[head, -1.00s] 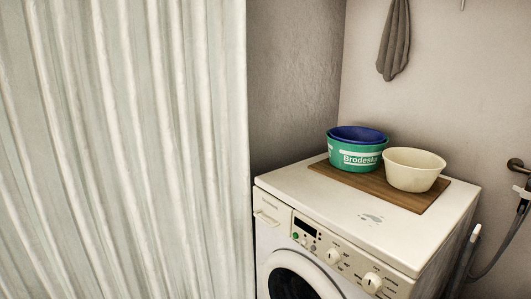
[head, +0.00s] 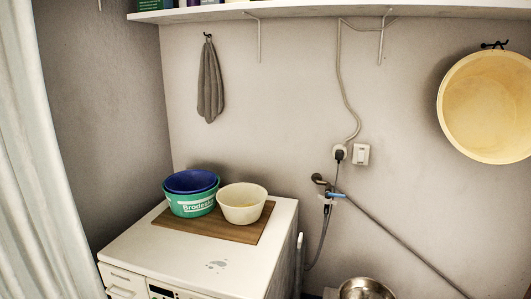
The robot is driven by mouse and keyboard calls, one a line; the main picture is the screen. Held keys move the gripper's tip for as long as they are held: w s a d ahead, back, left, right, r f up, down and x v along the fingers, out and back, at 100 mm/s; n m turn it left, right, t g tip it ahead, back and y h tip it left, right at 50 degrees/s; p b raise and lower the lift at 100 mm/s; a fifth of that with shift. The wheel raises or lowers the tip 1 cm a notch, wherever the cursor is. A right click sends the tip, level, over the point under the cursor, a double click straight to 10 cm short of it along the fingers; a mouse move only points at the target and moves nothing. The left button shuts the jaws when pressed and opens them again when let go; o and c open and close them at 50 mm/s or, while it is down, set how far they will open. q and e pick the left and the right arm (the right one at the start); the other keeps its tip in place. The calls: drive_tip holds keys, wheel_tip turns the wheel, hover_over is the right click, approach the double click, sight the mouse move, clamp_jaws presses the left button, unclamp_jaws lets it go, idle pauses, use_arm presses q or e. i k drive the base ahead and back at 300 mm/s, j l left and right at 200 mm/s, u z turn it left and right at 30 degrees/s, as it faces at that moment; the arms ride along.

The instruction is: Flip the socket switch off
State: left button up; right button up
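In the head view a white socket switch (head: 361,154) is on the back wall, right of the washing machine. It is too small to tell which way its rocker is set. Just left of it is a round wall socket (head: 339,153) with a dark plug in it. A pale cable runs up from there to the shelf. Neither of my grippers shows in the view.
A washing machine (head: 150,252) stands at the lower left, with a wooden board (head: 215,228), a green and blue tub (head: 190,199) and a cream bowl (head: 242,211) on top. A tap (head: 322,182) with a hose is below the switch. A metal bowl (head: 366,290) is lower down. A shelf (head: 330,10) spans the top.

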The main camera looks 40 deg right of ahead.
sight(361, 154)
drive_tip(key=z, duration=1.75)
